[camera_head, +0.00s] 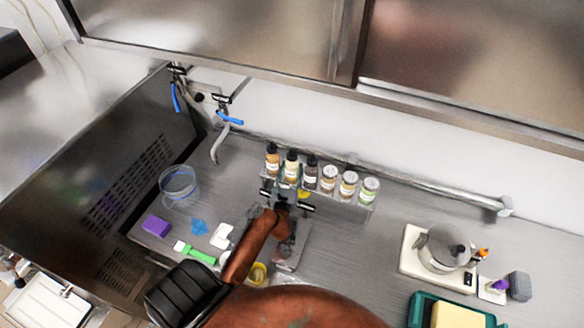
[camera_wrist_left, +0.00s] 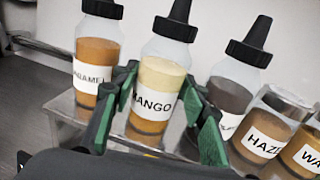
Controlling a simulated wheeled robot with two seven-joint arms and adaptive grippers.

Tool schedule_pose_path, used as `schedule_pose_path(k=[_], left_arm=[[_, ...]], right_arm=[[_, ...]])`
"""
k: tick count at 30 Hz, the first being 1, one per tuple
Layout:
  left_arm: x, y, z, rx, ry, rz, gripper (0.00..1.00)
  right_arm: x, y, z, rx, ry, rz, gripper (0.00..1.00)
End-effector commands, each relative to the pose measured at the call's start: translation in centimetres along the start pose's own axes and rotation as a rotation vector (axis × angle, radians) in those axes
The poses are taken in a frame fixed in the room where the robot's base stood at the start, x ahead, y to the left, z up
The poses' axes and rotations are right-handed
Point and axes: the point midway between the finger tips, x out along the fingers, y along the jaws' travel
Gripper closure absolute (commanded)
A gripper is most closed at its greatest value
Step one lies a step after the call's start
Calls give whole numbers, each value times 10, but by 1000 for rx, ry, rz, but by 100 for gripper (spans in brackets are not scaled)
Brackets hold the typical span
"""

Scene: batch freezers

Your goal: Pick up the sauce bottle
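A mango sauce bottle (camera_wrist_left: 160,85) with yellow contents and a black nozzle cap stands upright on a metal shelf. It also shows in the head view (camera_head: 291,167), second from the left in a row. I cannot tell whether either finger touches the bottle. The gripper also shows in the head view (camera_head: 287,190), in front of the row. A caramel bottle (camera_wrist_left: 97,60) stands to the left and a dark bottle (camera_wrist_left: 230,95) to the right. My right gripper is not in view.
Labelled jars, including a hazelnut jar (camera_wrist_left: 265,130), stand right of the bottles. A clear tub (camera_head: 179,187), purple sponge (camera_head: 156,225) and green-handled tool (camera_head: 197,254) lie to the left. A scale (camera_head: 412,258) with a metal pot is at right. Counter between row and scale is clear.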

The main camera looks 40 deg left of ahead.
Motion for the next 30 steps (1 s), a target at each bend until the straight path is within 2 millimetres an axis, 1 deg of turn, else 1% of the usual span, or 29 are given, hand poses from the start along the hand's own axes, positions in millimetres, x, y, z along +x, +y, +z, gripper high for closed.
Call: schedule_pose_path(k=[1,8,15,19,23,26,30], left_arm=[[0,0,0,0,1,0,68],[0,0,0,-1,1,0,84],[0,0,1,-1,-1,0,84],[0,0,6,0,-2,-1,84],[0,0,18,2,-4,-1,84],[0,0,34,3,-6,-3,84],[-18,-5,54,0,-4,-3,84]], right_arm=[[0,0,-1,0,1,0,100],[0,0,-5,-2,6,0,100],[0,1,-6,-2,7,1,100],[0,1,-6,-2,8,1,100],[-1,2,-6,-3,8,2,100],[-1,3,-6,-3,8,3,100],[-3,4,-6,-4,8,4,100]])
